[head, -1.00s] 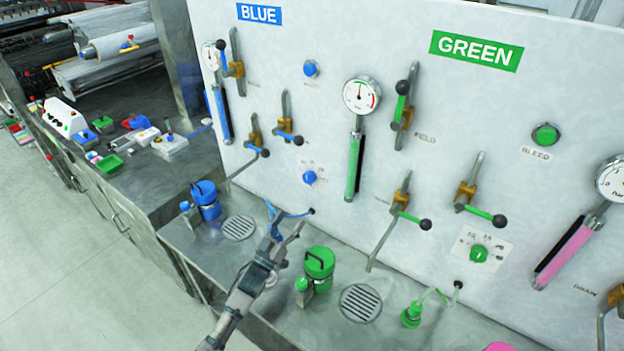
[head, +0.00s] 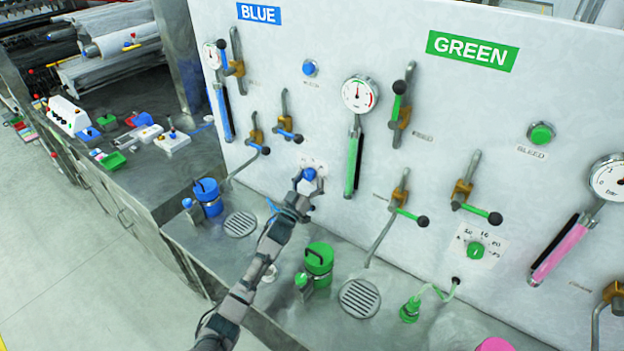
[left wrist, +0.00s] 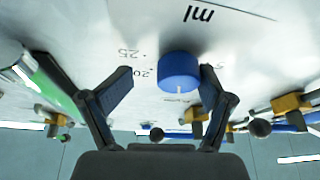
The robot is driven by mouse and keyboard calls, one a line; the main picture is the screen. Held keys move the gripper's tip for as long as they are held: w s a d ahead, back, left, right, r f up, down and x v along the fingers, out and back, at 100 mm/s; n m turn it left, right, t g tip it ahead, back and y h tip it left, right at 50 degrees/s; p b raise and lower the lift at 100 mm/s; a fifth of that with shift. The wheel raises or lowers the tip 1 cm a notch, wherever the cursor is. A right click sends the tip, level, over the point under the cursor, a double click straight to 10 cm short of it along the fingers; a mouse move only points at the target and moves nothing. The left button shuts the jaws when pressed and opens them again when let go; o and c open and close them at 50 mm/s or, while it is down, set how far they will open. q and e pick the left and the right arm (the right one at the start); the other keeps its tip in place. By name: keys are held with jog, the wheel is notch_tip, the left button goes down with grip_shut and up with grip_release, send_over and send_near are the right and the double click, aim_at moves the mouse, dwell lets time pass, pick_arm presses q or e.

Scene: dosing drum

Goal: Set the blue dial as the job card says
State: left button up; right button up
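The blue dial (head: 309,174) is a small round knob on the white panel in the BLUE section, low and left of the green-filled tube. My left gripper (head: 309,182) is at the dial, with a finger on each side of it. In the left wrist view the blue dial (left wrist: 180,70) shows between the two open fingertips (left wrist: 166,76), nearer the right-hand finger. I cannot tell whether that finger touches it. Scale marks, with 25 and 20 readable, and "ml" are printed beside the dial. I cannot make out a job card. My right gripper is not in view.
Blue-handled valves (head: 288,135) sit just above the dial. A blue canister (head: 208,196) and a green canister (head: 319,262) stand on the steel bench on either side of my left arm. The green dial (head: 476,250) is farther right on the panel.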

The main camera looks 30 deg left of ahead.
pick_arm(q)
jog(key=shift+o, duration=0.7)
jog(key=shift+f, duration=0.1)
jog(key=a, duration=0.2)
jog(key=shift+s+a+f, duration=0.2)
jog(key=shift+a+f, duration=0.05)
jog(key=shift+a, duration=0.05)
jog(key=c, duration=1.3)
jog(key=shift+d, duration=0.1)
jog(key=shift+d+r, duration=0.2)
jog(key=shift+d, duration=0.3)
jog(key=shift+a, duration=0.15)
jog(key=shift+a+f, duration=0.1)
jog(key=shift+a, duration=0.1)
jog(key=shift+d, duration=0.15)
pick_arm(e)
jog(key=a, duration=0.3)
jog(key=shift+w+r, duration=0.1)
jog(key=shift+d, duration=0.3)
